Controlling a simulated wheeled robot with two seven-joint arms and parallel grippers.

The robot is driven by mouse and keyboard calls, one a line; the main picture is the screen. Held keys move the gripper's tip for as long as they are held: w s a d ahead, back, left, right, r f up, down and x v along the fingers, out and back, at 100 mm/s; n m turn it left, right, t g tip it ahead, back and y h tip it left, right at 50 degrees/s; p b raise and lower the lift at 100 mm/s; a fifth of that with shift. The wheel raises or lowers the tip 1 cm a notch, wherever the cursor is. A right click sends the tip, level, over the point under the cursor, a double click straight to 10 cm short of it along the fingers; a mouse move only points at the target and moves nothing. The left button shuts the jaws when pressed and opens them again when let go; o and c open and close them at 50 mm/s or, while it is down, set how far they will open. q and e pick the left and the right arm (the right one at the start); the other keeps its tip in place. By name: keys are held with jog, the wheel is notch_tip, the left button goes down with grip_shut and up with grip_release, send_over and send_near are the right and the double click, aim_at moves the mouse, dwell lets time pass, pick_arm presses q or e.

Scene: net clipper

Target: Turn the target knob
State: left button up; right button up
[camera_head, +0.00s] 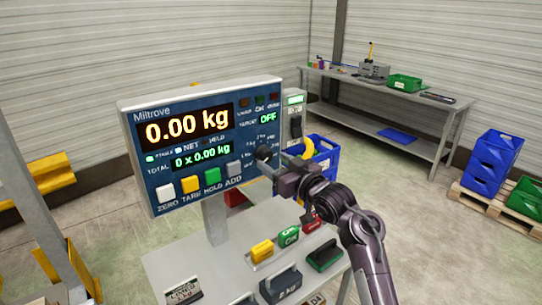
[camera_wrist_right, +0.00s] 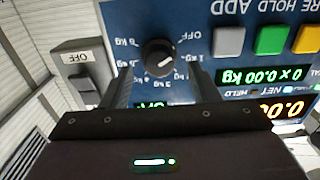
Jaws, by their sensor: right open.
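The target knob (camera_head: 264,153) is a black dial on the lower right of the blue Miltrove scale panel (camera_head: 150,165). In the right wrist view the knob (camera_wrist_right: 159,57) sits inside a ring of kg marks, and its white pointer is turned toward the printed OFF. The target display (camera_head: 267,119) reads OFF. My right gripper (camera_head: 275,160) is at the panel, facing the knob. In the wrist view its two fingers are open, spread wider than the knob, with a gap on both sides. Its arm hides part of the dial in the head view. My left gripper is out of view.
A switch box (camera_head: 294,118) stands right beside the panel; its label reads OFF in the wrist view. Square buttons (camera_head: 212,179) line the panel's lower edge. A workbench (camera_head: 395,90) is at the back.

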aim_at(265, 155)
jog(key=shift+x, duration=1.2)
jog(key=c, duration=1)
jog(key=shift+o, duration=0.2)
jog(key=shift+r+m+p, duration=0.2)
jog(key=shift+m+p, duration=1.2)
jog(key=shift+p, duration=0.15)
jog(key=m+p, duration=0.2)
jog(key=m, duration=0.1)
jog(key=shift+f+m+p, duration=0.1)
jog(key=shift+m+p, duration=0.45)
jog(key=shift+m, duration=0.35)
jog(key=o, duration=1)
jog(key=shift+f, duration=0.1)
jog(key=shift+c, duration=0.2)
